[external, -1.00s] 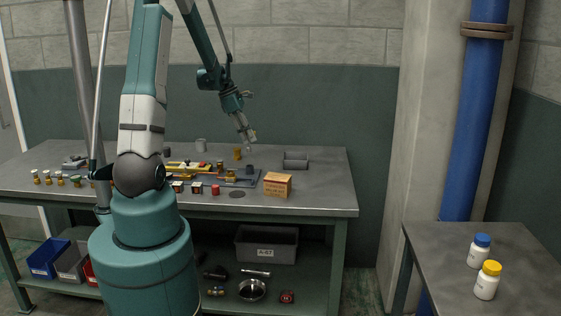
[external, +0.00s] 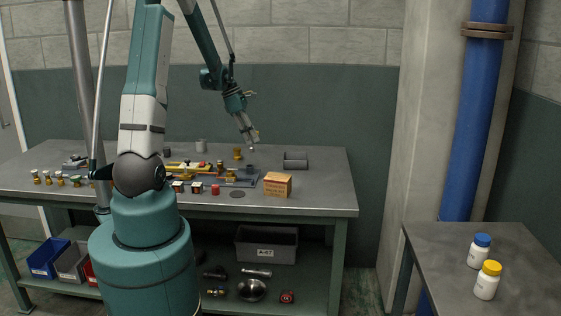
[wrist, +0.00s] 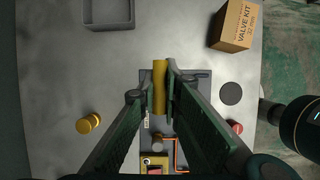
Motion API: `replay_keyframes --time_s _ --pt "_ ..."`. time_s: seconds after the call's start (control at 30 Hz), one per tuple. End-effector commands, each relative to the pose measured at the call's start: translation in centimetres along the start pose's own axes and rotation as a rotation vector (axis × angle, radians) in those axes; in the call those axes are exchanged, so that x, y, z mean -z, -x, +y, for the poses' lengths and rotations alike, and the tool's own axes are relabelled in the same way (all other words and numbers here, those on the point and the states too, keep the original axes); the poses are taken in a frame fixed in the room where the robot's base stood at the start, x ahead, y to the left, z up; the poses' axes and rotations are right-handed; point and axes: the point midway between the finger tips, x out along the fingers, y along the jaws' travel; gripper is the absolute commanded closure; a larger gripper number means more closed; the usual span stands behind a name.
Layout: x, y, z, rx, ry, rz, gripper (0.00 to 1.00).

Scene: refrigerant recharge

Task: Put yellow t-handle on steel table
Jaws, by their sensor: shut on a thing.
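My gripper (external: 252,139) hangs above the back right part of the metal-topped workbench (external: 320,196), pointing down. In the wrist view my gripper (wrist: 160,88) is shut on the yellow t-handle (wrist: 159,78), which shows as a yellow bar between the fingertips. Its lower part is partly hidden by the fingers. In the wrist view the grey bench top (wrist: 190,40) lies beneath. The t-handle is too small to make out in the external view. A smaller grey table (external: 520,255) stands at the right.
A grey open tray (external: 295,164) and a cardboard valve kit box (external: 277,184) stand on the bench's right part. A brass part (external: 238,154) and a dark panel with fittings (wrist: 155,140) are near the gripper. Two capped bottles (external: 483,265) stand on the side table.

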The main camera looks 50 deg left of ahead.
Motion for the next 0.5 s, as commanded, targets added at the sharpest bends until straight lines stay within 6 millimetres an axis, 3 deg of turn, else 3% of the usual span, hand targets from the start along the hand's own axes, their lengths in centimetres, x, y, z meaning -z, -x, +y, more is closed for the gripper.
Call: replay_keyframes --time_s 0.27,0.5 --pt "-4.5 -2.1 0.1 0.021 -0.049 0.000 1.00" --pt "-10.0 -4.6 -0.2 0.045 -0.107 0.001 1.00"
